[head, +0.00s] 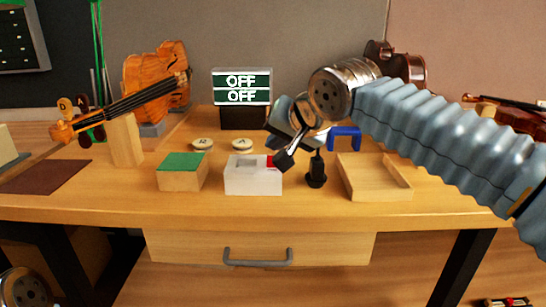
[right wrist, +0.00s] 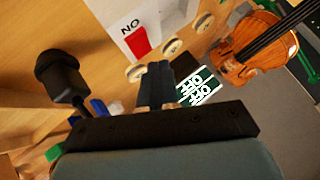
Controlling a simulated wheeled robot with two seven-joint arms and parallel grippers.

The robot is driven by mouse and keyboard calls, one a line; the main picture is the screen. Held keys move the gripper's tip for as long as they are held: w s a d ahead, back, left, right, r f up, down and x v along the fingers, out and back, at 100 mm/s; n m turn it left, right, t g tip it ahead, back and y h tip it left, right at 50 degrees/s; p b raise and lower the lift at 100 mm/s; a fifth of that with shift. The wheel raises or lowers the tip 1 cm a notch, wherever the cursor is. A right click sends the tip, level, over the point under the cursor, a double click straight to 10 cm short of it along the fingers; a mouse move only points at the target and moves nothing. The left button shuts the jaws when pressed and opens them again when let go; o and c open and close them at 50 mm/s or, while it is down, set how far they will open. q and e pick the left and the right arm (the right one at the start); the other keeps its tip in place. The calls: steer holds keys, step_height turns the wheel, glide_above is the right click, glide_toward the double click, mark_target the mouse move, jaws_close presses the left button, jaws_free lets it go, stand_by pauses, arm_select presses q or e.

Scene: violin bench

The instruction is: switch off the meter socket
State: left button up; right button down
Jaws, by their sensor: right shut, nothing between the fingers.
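A white box (head: 253,182) with a red switch (head: 271,162) stands near the front of the bench. In the right wrist view the white box (right wrist: 130,18) shows the red switch (right wrist: 138,41) beside letters that read ON upside down. A sign (head: 241,87) behind it reads OFF on both lines. My right gripper (head: 281,161) is shut and empty, with its tips at the right end of the box, by the red switch. In the right wrist view the shut fingers (right wrist: 156,80) point toward the box; I cannot tell whether they touch it.
A green-topped block (head: 183,172) stands left of the box. A black knobbed post (head: 316,171) stands close on the right, then a wooden tray (head: 374,178). Pale discs (head: 203,144) lie behind. A violin (head: 150,90) rests at the back left.

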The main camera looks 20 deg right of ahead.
steer(key=shift+f, duration=0.35)
steer(key=shift+f+b, duration=0.3)
steer(key=shift+b, duration=0.15)
steer(key=shift+r, duration=0.1)
stand_by(0.5)
steer(key=shift+r+p, duration=0.55)
steer(key=shift+r, duration=0.1)
steer(key=shift+r, duration=0.1)
step_height(320, 180, up, 2)
steer(key=shift+s+r+p, duration=0.15)
steer(key=shift+p, duration=0.9)
steer(key=shift+s+a+r+p, duration=0.15)
steer(key=shift+r+p, duration=0.35)
steer(key=shift+r, duration=0.75)
